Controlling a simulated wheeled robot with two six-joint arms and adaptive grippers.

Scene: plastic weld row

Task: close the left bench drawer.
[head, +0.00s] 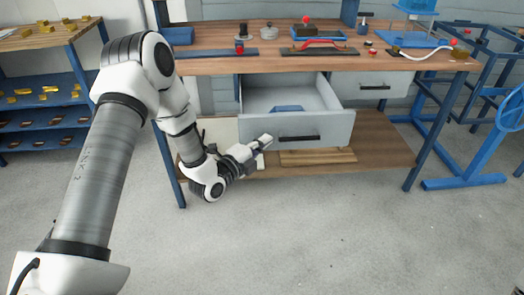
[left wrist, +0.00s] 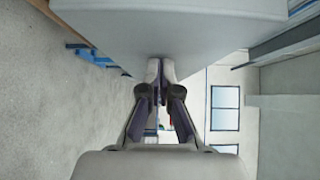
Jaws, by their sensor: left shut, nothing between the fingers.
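The left bench drawer (head: 297,124) is pulled out under the workbench, with a dark bar handle (head: 298,139) on its grey front. A blue item (head: 287,108) lies inside it. My left gripper (head: 264,143) is shut and empty at the lower left of the drawer front, near its left edge. In the left wrist view the shut fingertips (left wrist: 160,66) are close to a grey panel (left wrist: 180,25), which looks like the drawer. I cannot tell whether they touch. My right gripper is not in view.
The workbench top (head: 220,65) carries several tools and parts. The right drawer (head: 376,86) is closed. A wooden lower shelf (head: 380,145) runs below. A blue frame with a wheel (head: 470,150) stands right, a parts rack (head: 45,90) left. The floor in front is clear.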

